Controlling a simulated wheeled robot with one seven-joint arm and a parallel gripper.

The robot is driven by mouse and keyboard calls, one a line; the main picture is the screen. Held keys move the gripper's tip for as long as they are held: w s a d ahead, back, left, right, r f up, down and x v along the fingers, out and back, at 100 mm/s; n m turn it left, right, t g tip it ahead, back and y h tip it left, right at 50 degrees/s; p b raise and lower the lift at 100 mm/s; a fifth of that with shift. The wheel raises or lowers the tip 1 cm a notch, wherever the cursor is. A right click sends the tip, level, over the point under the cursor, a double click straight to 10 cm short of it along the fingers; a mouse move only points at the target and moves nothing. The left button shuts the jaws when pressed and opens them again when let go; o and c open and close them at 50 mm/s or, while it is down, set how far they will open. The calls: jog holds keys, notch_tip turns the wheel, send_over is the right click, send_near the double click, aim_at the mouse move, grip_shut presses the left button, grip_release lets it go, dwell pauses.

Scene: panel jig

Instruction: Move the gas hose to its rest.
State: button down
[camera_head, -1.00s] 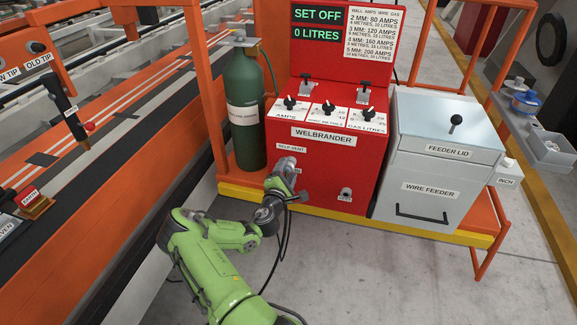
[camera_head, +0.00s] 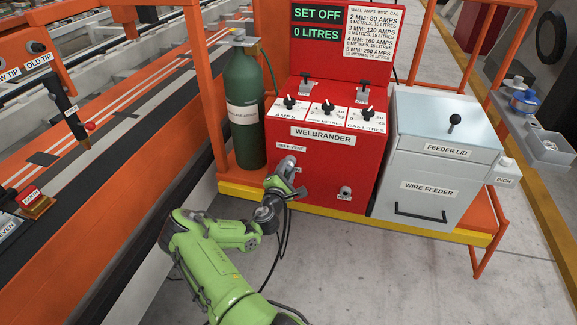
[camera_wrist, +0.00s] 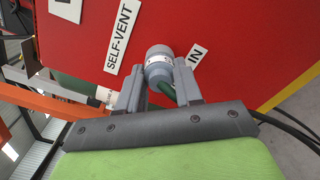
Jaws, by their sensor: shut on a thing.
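The gas hose shows in the wrist view as a grey round coupling (camera_wrist: 157,64) with a short dark green hose piece (camera_wrist: 165,92) below it. My gripper (camera_wrist: 160,84) is shut on the coupling, one finger on each side. The coupling is close to the red front of the welder, between the SELF-VENT label (camera_wrist: 118,40) and the IN label (camera_wrist: 198,55). I cannot tell whether it is seated there. In the head view my gripper (camera_head: 283,176) is low at the welder's left front, and it hides most of the hose. I cannot make out a hose rest.
The red welder (camera_head: 320,170) has a grey fitting (camera_head: 346,193) low on its front right. A green gas cylinder (camera_head: 244,105) stands to its left and a grey wire feeder (camera_head: 430,185) to its right. The yellow trolley edge (camera_head: 400,226) runs below. The floor in front is clear.

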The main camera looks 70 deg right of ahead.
aim_at(286, 171)
jog(key=shift+n+p, duration=1.05)
jog(key=shift+n, duration=1.35)
jog(key=shift+n+p, duration=0.4)
jog(key=shift+n, duration=0.3)
jog(key=n+p, duration=0.1)
jog(key=n, duration=0.3)
jog(key=shift+n, duration=0.3)
jog(key=shift+s+a+p, duration=0.1)
jog(key=shift+a+p, duration=0.35)
jog(key=shift+a, duration=0.2)
jog(key=shift+s+a+p, duration=0.2)
jog(key=shift+a+p, duration=0.15)
jog(key=shift+a, duration=0.9)
